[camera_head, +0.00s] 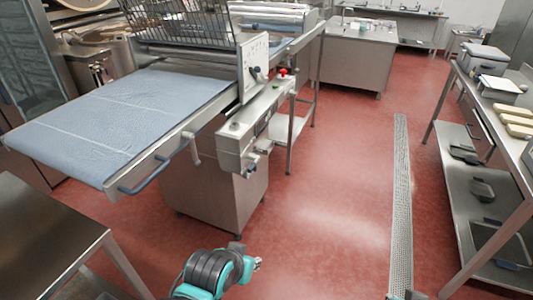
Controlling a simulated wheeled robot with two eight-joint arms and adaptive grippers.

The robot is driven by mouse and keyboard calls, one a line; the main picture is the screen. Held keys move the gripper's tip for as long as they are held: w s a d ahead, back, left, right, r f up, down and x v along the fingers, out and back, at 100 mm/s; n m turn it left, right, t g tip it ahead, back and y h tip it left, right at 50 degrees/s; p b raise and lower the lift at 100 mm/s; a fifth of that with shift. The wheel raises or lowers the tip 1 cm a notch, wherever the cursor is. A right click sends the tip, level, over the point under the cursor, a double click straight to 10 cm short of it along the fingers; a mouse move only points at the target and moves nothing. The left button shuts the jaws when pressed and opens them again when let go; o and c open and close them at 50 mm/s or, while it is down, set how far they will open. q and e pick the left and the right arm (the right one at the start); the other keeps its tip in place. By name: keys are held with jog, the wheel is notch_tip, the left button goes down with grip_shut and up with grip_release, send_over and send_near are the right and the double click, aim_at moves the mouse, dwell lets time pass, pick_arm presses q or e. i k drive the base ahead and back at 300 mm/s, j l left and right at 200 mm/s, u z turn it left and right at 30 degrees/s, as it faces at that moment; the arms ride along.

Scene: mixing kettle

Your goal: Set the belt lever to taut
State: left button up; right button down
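A sheeter-like machine stands at the left with a blue-grey belt (125,112). A blue bar handle (153,177) runs along the near side edge of the belt table. A short grey lever (194,150) hangs down beside it, near the machine body. I cannot tell for sure which of these is the belt lever, or its setting. My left gripper (257,264) is at the bottom centre, at the end of a teal and black arm, apart from the machine; its fingers are too small to read.
A control box (262,125) with a red button (283,72) juts from the machine's side. A steel table (50,235) fills the lower left. A steel rack (510,155) stands at the right. The red floor (325,195) between is clear, with a drain grate (400,210).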

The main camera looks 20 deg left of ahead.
aim_at(195, 162)
jog(key=i+u, duration=0.15)
jog(key=u, duration=3.25)
jog(key=k+l+u, duration=0.1)
jog(key=l+u, duration=0.35)
jog(key=k+l+u, duration=0.2)
jog(key=l+u, duration=0.25)
jog(key=k+l+u, duration=0.25)
jog(key=u, duration=0.2)
jog(key=k+l+u, duration=0.25)
jog(key=u, duration=0.2)
jog(key=k+l+u, duration=0.3)
jog(key=k, duration=0.25)
jog(key=k+u, duration=0.3)
jog(key=k, duration=0.3)
